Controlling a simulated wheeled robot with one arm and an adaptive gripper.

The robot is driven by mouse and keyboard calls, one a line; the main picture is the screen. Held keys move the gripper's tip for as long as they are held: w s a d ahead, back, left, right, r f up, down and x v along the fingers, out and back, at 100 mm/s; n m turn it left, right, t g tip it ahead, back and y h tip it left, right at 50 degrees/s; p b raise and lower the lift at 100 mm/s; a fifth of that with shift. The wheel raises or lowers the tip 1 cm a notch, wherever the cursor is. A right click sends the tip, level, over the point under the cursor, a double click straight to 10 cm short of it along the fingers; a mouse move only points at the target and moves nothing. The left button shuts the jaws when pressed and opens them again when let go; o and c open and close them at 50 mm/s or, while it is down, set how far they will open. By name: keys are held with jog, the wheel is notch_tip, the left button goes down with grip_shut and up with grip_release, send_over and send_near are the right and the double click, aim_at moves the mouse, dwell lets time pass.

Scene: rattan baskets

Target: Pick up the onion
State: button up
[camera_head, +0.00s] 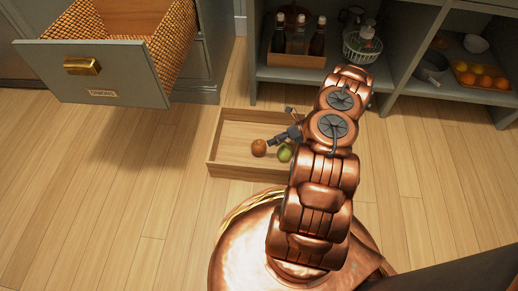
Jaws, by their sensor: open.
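A round brown onion (259,148) sits in a shallow wooden tray (228,165) on the floor. A green round item (284,152) lies to its right in the same tray. My gripper (279,127) is above the tray, up and to the right of the onion, with its dark fingers spread and nothing between them. One fingertip is close to the onion in the picture; I cannot tell whether it touches. My copper arm hides the right part of the tray.
An open drawer (110,75) with a woven lining and a brass handle juts out at upper left. Shelves behind hold a wooden crate (283,61) of bottles, a wire basket (361,50) and a tray of orange fruit (484,77). The floor left of the tray is clear.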

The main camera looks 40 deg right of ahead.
aim_at(262, 145)
jog(key=b+x, duration=0.3)
jog(key=x, duration=0.2)
jog(key=shift+w+a+f, duration=0.1)
jog(key=shift+w+f, duration=0.05)
jog(key=shift+f, duration=0.1)
jog(key=shift+w+a+f, duration=0.2)
jog(key=shift+w+a, duration=0.05)
jog(key=shift+a, duration=0.2)
jog(key=c, duration=1)
jog(key=shift+c, duration=0.2)
